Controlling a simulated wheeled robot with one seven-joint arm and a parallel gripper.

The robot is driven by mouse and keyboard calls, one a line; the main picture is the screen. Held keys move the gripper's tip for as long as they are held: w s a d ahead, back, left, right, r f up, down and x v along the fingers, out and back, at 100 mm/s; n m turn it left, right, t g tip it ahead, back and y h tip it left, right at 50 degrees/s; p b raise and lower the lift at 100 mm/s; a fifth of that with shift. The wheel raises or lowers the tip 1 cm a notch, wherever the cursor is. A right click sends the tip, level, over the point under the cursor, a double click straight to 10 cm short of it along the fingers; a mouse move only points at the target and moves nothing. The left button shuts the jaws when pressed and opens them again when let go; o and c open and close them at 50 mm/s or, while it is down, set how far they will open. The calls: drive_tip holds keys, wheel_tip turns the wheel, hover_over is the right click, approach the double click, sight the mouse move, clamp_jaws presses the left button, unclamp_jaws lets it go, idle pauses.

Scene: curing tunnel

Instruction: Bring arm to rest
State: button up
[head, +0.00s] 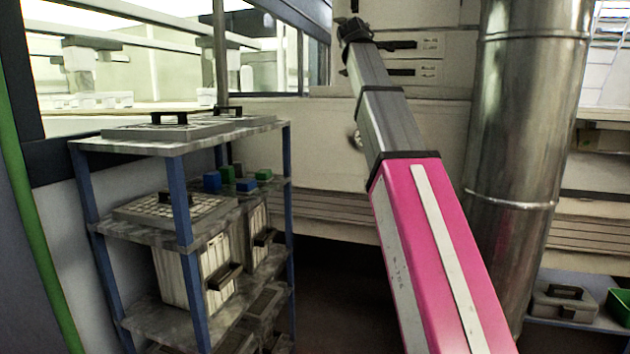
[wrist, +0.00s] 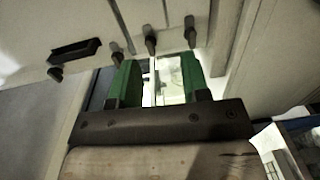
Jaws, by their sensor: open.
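My arm, pink at the near end and grey farther out, reaches up and away in the head view. Its far end is near the top of the picture, in front of a pale cabinet (head: 415,130). In the wrist view my gripper (wrist: 160,82) shows two green fingers standing apart. Nothing is between them but the bright background. The gripper's fingers are too small to make out in the head view.
A blue-posted shelf rack (head: 180,145) with trays, bins and small blocks stands at left. A shiny metal duct (head: 525,110) rises close to the right of my arm. A low shelf with a grey box (head: 563,303) and a green bin (head: 619,305) is at lower right.

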wheel_tip(320, 180, down, 49)
drive_tip(key=d+m+g+y, duration=0.2)
drive_tip(key=d+m+g, duration=0.1)
drive_tip(key=m+g, duration=0.4)
drive_tip(key=s+f+m+g+y, duration=0.1)
drive_tip(key=s+f+g, duration=0.1)
drive_tip(key=s+f, duration=0.65)
drive_tip(key=s+f+m+g+y, duration=0.1)
drive_tip(key=s+f+m+g, duration=0.15)
drive_tip(key=f, duration=1.05)
drive_tip(key=s+f+m+g+y, duration=0.1)
drive_tip(key=s+f+m+g, duration=0.2)
drive_tip(key=s+f, duration=1.4)
drive_tip(key=shift+s+d+m+g, duration=0.3)
drive_tip(key=shift+s+m+g, duration=0.1)
drive_tip(key=shift+g, duration=0.65)
drive_tip(key=shift+d+f, duration=0.1)
